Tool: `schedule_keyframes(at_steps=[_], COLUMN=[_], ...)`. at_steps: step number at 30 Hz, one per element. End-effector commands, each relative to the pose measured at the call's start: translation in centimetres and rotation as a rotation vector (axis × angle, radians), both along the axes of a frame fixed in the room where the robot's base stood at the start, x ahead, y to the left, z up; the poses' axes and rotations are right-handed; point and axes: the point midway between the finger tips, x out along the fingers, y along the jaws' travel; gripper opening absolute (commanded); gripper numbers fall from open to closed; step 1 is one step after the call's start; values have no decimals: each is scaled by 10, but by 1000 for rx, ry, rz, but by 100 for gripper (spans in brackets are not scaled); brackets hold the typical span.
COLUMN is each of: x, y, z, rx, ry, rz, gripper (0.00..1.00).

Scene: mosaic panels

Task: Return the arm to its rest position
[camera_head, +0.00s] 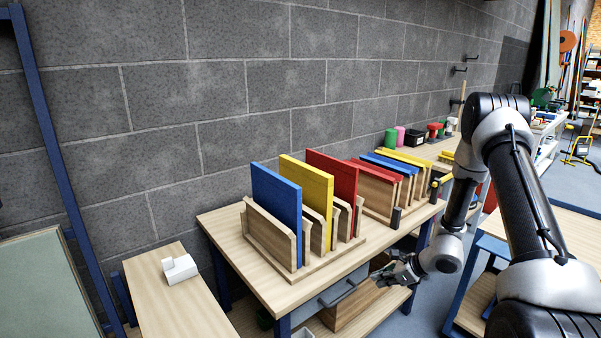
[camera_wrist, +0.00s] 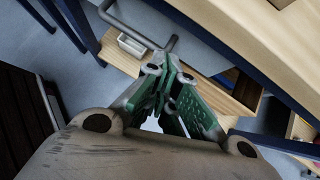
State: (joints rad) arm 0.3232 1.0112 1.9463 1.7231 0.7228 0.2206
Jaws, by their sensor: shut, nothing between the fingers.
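My arm reaches in from the right side of the head view and bends down to my gripper (camera_head: 384,274). My gripper is at the front of the wooden workbench (camera_head: 236,237), near the bench's drawer handle (camera_head: 338,293). In the wrist view my gripper (camera_wrist: 166,112) shows with its fingers together and nothing between them. The drawer handle (camera_wrist: 137,36) is just beyond it there. No gap between gripper and handle can be judged for certain.
On the bench, a wooden rack holds blue (camera_head: 277,207), yellow (camera_head: 308,189) and red (camera_head: 333,182) panels. A second rack (camera_head: 379,188) stands behind. A low table (camera_head: 205,310) with a white block (camera_head: 180,269) is at left. A blue-framed table (camera_head: 490,246) stands right.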

Motion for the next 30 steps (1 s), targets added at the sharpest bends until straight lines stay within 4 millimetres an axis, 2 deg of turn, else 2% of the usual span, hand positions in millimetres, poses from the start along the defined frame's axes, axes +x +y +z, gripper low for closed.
schedule_keyframes(at_steps=[1, 5, 11, 15, 21, 30], x=[-20, -63, -123, -167, -221, -278], y=[5, 11, 6, -8, -39, -81], z=[6, 44, 122, 182, 258, 349], rx=[-4, -34, -121, -223, -423, -824], ry=[-5, -58, -170, -247, -327, -388], rz=[93, 372, 805, 1120, 1517, 1895], gripper=[0, 0, 0, 0, 0, 0])
